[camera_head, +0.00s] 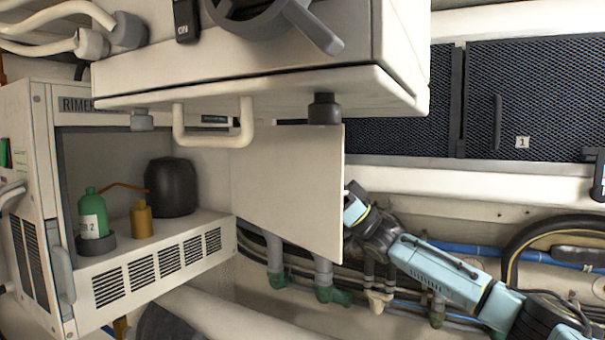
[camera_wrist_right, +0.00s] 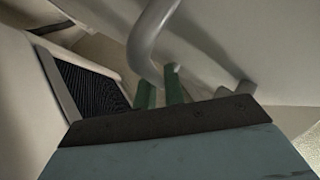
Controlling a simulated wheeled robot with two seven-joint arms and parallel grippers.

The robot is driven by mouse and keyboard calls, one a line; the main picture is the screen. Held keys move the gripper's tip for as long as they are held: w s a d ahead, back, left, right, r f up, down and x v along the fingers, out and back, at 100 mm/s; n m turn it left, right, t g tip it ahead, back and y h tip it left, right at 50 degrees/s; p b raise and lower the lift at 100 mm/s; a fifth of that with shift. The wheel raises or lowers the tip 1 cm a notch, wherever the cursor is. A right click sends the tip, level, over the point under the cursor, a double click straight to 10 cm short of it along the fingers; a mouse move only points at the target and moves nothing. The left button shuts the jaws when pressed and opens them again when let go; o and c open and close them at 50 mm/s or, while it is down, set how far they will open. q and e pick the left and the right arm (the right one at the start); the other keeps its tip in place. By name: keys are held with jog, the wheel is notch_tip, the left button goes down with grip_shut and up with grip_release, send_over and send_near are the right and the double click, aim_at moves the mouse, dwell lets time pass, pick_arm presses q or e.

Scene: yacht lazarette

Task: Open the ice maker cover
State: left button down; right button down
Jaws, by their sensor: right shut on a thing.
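The ice maker is probably the white cabinet (camera_head: 180,275) at the left of the head view, lettered "RIMER…", its front open. Its probable cover, a flat cream panel (camera_head: 290,195), stands out at the right side of the opening. My right gripper (camera_head: 353,208) is at the panel's right edge, its fingertips hidden behind it. In the right wrist view, its green fingers (camera_wrist_right: 160,92) are shut at a grey curved bar (camera_wrist_right: 147,42), which runs along a pale surface and looks like the cover's handle. The exact contact is hard to see. My left gripper is not in view.
A green bottle (camera_head: 93,214), an amber bottle (camera_head: 141,219) and a black container (camera_head: 171,187) stand inside the cabinet. A white box (camera_head: 245,60) with a U-shaped handle (camera_head: 213,139) overhangs above. Pipes with green fittings (camera_head: 333,296) run below the panel.

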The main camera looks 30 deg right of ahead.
jog(key=shift+d+r, duration=0.35)
jog(key=shift+r, duration=0.15)
jog(key=c, duration=1.9)
grip_release()
jog(key=o, duration=0.4)
jog(key=shift+w+a+f, duration=0.1)
jog(key=shift+w+a, duration=0.15)
jog(key=shift+s, duration=0.1)
jog(key=b+v, duration=0.4)
jog(key=v, duration=0.9)
jog(key=shift+f, duration=0.5)
